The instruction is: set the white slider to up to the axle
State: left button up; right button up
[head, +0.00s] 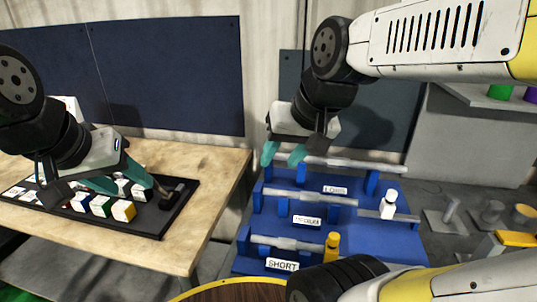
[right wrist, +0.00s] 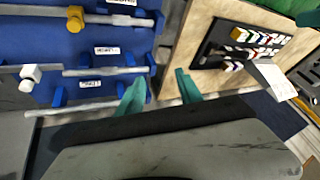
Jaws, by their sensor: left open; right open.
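The white slider (head: 389,205) stands upright at the right end of the middle step of the blue rack (head: 385,238); it also shows at the left of the right wrist view (right wrist: 30,75). The grey axle (head: 308,197) of that step lies left of it on blue supports; a gap shows between them in the right wrist view. My right gripper (head: 283,155) is open and empty above the left end of the long, rear axle (head: 350,165), apart from the slider. My left gripper (head: 128,183) is open over the black tray (head: 150,222) on the wooden table.
A yellow slider (head: 332,246) stands by the short, front axle (head: 290,244). Labels mark the rack steps. The tray holds several coloured blocks (head: 123,210) and a dark tool (head: 172,193). Grey fixtures (head: 490,212) stand right of the rack. My arm link crosses the bottom right.

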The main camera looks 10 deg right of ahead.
aim_at(388, 206)
jog(key=k+l+z, duration=0.1)
jog(key=z, duration=0.35)
jog(key=l+z, duration=0.25)
jog(key=z, duration=0.2)
jog(key=l+z, duration=0.25)
jog(key=z, duration=0.2)
